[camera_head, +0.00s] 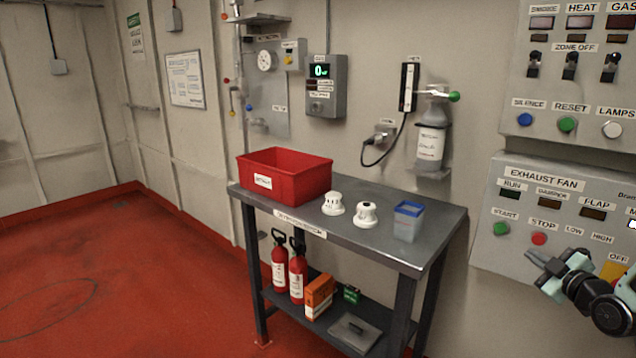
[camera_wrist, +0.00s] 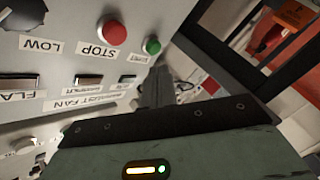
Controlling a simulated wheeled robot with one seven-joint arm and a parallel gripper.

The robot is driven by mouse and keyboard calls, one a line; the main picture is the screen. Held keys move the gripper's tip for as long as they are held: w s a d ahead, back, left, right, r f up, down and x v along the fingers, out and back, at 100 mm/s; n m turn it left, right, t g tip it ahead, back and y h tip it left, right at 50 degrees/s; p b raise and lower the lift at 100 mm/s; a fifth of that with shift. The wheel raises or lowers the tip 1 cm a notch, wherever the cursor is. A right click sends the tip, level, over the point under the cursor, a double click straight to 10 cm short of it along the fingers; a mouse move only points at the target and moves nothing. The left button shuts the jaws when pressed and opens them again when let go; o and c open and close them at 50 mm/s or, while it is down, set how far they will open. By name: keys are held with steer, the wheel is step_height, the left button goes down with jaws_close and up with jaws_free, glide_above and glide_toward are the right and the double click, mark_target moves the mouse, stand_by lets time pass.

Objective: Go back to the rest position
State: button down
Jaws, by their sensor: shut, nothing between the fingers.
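My gripper (camera_head: 541,270) is at the right edge of the head view, in front of the lower part of the exhaust fan panel (camera_head: 520,172). Its fingers are shut and empty, pointing left. In the wrist view the shut fingers (camera_wrist: 160,80) point up the picture, and the panel (camera_wrist: 60,75) fills the left side with a red STOP button (camera_wrist: 112,33) and a green START button (camera_wrist: 152,46). The fingertips appear close to the panel face; whether they touch it I cannot tell.
A grey table (camera_head: 380,229) stands left of my gripper, holding a red bin (camera_head: 312,184), two white detectors (camera_head: 333,203) and a blue-rimmed container (camera_head: 406,224). Fire extinguishers (camera_head: 297,277) and boxes are on its lower shelf. The red floor (camera_head: 130,270) at left is clear.

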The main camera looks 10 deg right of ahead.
steer(key=w+a+r+g+y+p, duration=0.1)
steer(key=w+a+r+g, duration=0.15)
steer(key=a, duration=0.65)
steer(key=w+a+r+g+y, duration=0.1)
steer(key=w+a+g+y, duration=0.15)
steer(key=a, duration=0.65)
steer(key=s+a+r+g, duration=0.1)
steer(key=s+a+g, duration=0.15)
steer(key=a, duration=0.55)
steer(key=s+a+r+g, duration=0.1)
steer(key=s+a+g, duration=0.15)
steer(key=a, duration=0.45)
steer(key=s+a+r+g, duration=0.2)
steer(key=s+a, duration=0.2)
steer(key=s, duration=0.5)
steer(key=s+a+r+m+g+h+p, duration=0.1)
steer(key=s+a, duration=0.4)
steer(key=s, duration=0.5)
steer(key=s+a+r+g+h+p, duration=0.1)
steer(key=s+a+r+g, duration=0.2)
steer(key=s, duration=0.7)
steer(key=shift+a+r+g, duration=0.3)
steer(key=shift+a+g, duration=0.1)
steer(key=shift+a, duration=0.75)
steer(key=shift+w+d, duration=0.1)
steer(key=shift+d, duration=0.05)
